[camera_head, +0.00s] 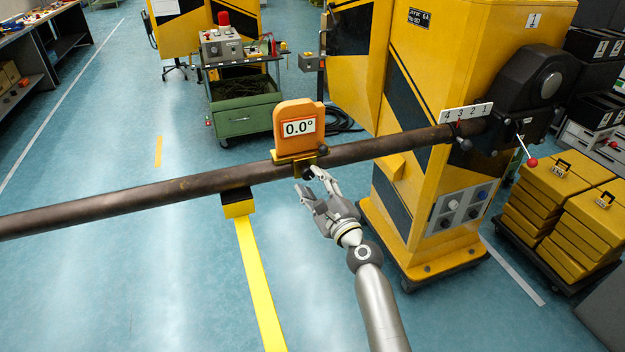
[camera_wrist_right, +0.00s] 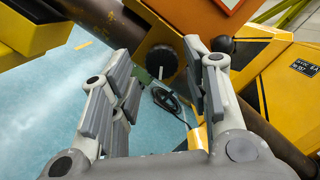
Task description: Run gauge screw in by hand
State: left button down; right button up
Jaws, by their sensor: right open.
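The orange gauge (camera_head: 297,112) reads 0.0° and sits on a yellow bracket on the long brown pipe (camera_head: 120,203). The gauge screw, a round black knob (camera_wrist_right: 162,62), shows under the yellow bracket (camera_wrist_right: 150,30) in the right wrist view. My right gripper (camera_head: 311,181) is just below the gauge on the near side of the pipe, its fingers pointing up at the knob. In the wrist view the right gripper (camera_wrist_right: 158,58) is open, with the knob seen between its fingertips. Whether the fingers touch the knob I cannot tell. My left gripper is not in view.
The yellow gate cabinet (camera_head: 480,60) with a black pivot housing (camera_head: 528,85) and a red-tipped lever stands at the right. A yellow rest (camera_head: 238,208) supports the pipe left of the gauge. A green cart (camera_head: 240,118) stands behind. Floor at left is clear.

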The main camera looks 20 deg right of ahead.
aim_at(311, 174)
jog(key=n+p, duration=0.1)
jog(key=n, duration=0.2)
jog(key=n+g+p, duration=0.1)
jog(key=n, duration=0.2)
jog(key=r+n+p, duration=0.1)
jog(key=n+p, duration=0.1)
jog(key=n, duration=0.1)
jog(key=shift+w+d+n+g+y, duration=0.1)
jog(key=shift+d+n+g+y, duration=0.1)
jog(key=shift+n+g+y, duration=0.15)
jog(key=shift+f+n, duration=0.25)
jog(key=shift+n, duration=0.1)
jog(key=shift+w+a+b, duration=0.1)
jog(key=shift+w+b, duration=0.25)
jog(key=shift+w+f+b, duration=0.15)
jog(key=shift+w+b, duration=0.15)
jog(key=shift+w, duration=1.05)
jog(key=shift+s, duration=0.1)
jog(key=shift+r, duration=0.2)
